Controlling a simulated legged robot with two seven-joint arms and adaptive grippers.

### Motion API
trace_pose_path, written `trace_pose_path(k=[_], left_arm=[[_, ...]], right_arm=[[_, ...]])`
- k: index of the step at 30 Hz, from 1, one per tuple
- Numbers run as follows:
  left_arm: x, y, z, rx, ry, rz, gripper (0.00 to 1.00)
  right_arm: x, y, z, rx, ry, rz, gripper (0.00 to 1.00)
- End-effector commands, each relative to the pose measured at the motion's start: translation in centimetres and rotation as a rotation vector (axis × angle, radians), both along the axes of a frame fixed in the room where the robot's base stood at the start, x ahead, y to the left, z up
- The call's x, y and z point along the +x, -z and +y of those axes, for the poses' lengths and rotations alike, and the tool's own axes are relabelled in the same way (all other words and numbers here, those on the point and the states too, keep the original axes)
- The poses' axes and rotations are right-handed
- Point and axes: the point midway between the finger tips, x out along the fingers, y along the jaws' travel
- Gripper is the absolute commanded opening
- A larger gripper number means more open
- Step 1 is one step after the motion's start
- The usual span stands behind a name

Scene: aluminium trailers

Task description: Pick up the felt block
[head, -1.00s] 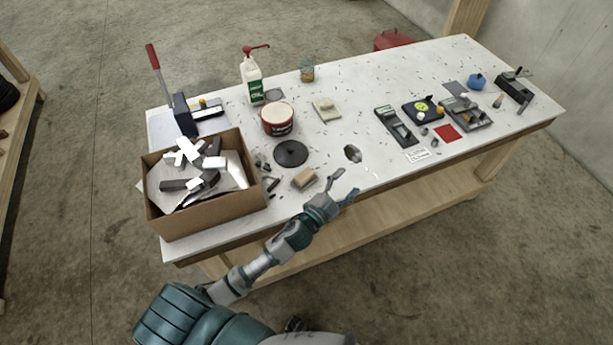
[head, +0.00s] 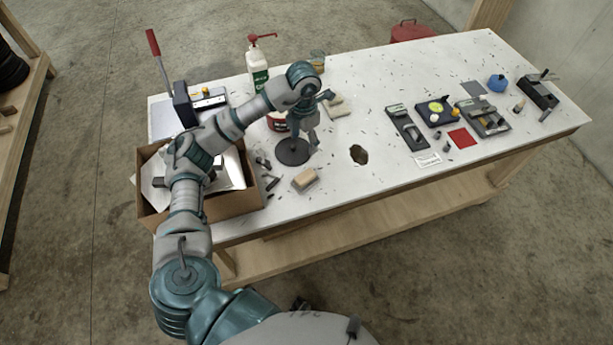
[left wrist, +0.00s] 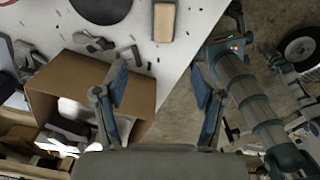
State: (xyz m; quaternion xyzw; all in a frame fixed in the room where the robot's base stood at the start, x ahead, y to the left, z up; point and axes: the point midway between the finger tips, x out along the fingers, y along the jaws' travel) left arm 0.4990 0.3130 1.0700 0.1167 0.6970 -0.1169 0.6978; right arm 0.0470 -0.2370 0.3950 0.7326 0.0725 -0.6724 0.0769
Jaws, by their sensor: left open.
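The felt block (head: 305,180), which I take to be the small tan block with a greyish side, lies on the white table near its front edge, right of the cardboard box. It also shows at the top of the left wrist view (left wrist: 164,22). My left gripper (head: 304,138) points down above the table by the black round disc, behind the block and apart from it. In the left wrist view its two blue-padded fingers (left wrist: 162,90) are spread with nothing between them. My right gripper is in neither view.
The cardboard box (head: 232,203) with grey and white pieces stands left of the block, partly behind my arm. Small dark bits (head: 271,182) lie between them. The black disc (head: 291,152) is behind the block.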

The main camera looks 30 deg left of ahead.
Motion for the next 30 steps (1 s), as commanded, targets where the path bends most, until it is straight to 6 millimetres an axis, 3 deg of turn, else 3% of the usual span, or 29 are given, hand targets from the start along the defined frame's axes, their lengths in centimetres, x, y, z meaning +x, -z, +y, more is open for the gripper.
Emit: trace_pose_path(k=[12, 22, 26, 30], left_arm=[[-0.1, 9.3, -0.1, -0.001, 0.003, 0.008, 0.7], [-0.2, 12.7, -0.1, -0.002, 0.004, 0.006, 0.7], [-0.3, 14.7, -0.3, -0.003, 0.004, 0.007, 0.7], [-0.3, 16.5, -0.3, -0.003, 0.003, 0.004, 0.7]], right_arm=[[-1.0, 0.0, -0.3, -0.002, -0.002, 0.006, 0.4], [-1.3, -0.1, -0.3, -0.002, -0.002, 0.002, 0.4], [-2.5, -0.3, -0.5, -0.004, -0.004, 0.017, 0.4], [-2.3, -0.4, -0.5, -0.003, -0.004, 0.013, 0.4]])
